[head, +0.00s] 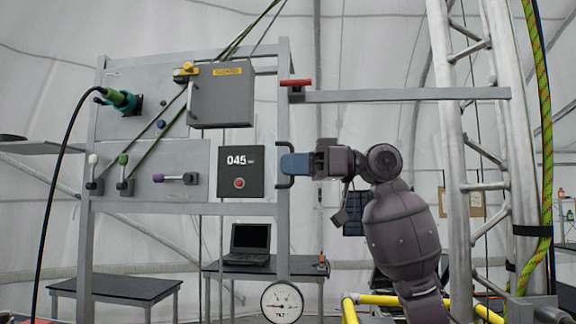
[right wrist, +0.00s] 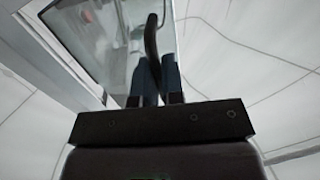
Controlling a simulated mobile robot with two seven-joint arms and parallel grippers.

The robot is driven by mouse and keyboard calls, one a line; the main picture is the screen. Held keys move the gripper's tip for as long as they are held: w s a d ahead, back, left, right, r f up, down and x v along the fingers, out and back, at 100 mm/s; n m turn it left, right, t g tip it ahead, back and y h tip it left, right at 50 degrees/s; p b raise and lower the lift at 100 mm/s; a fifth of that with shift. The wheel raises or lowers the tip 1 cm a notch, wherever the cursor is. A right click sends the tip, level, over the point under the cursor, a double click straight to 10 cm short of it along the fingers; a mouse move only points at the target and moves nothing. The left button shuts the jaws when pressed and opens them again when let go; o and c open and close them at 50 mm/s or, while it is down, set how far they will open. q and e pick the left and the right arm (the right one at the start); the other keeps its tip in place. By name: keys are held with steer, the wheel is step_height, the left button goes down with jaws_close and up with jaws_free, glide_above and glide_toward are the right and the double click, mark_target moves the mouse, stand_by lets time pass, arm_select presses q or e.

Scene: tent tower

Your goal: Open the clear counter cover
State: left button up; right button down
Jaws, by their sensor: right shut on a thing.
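The counter (head: 239,170) is a dark box reading 045 with a red button, on the grey frame. The clear cover is hard to make out in the head view. In the right wrist view the clear cover (right wrist: 95,45) is a see-through pane at the upper left. Its dark handle (head: 284,179) stands just right of the counter, and the handle also shows in the right wrist view (right wrist: 152,42). My right gripper (head: 284,164) is shut on the handle with its blue fingers, reaching in from the right. How far the cover stands open I cannot tell. My left gripper is out of view.
A grey panel marked GUARD (head: 221,95) sits above the counter. A grey bar (head: 400,95) with a red handle (head: 296,83) runs above my right arm. Levers (head: 124,172) stand left of the counter; a gauge (head: 282,302) is below. A metal truss (head: 458,160) rises at right.

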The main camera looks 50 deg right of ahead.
stand_by(0.3)
steer(key=c, duration=1.3)
jaws_free()
steer(key=shift+o, duration=0.2)
steer(key=b+v, duration=0.2)
steer(key=v, duration=0.8)
steer(key=shift+s+d, duration=0.25)
steer(key=shift+s, duration=0.05)
